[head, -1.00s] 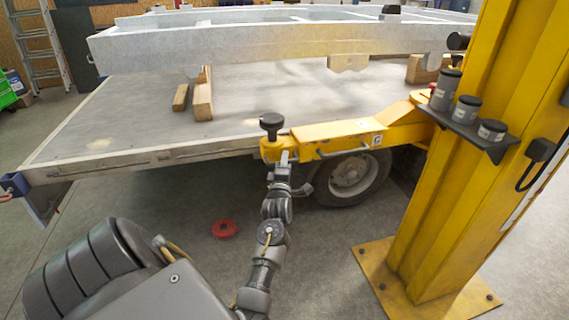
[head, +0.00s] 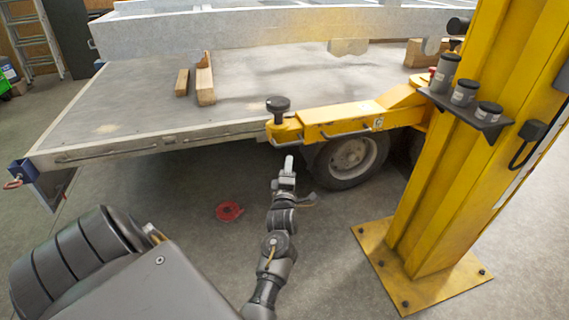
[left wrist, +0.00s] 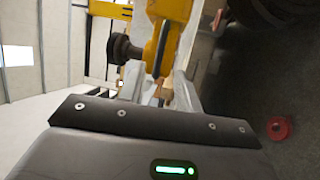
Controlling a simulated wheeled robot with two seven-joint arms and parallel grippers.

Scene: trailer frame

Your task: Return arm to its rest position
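My left arm rises from the bottom centre of the head view. Its gripper (head: 288,163) points up, just below the near end of the yellow lift arm (head: 340,116), with a small visible gap. Its fingers are too small and edge-on to tell whether they are open, and I see nothing held. The lift arm carries a round black pad (head: 278,104) on its end and a thin handle along its side. In the left wrist view the lift arm (left wrist: 165,50) and pad (left wrist: 124,48) show beyond the dark gripper housing. My right gripper is out of view.
The trailer deck (head: 130,100) lies behind, with wooden blocks (head: 205,85) and a grey metal frame (head: 240,30) over it. A wheel (head: 350,158) is right of my gripper. A yellow post (head: 435,220) stands at right. A red object (head: 229,211) lies on otherwise open floor.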

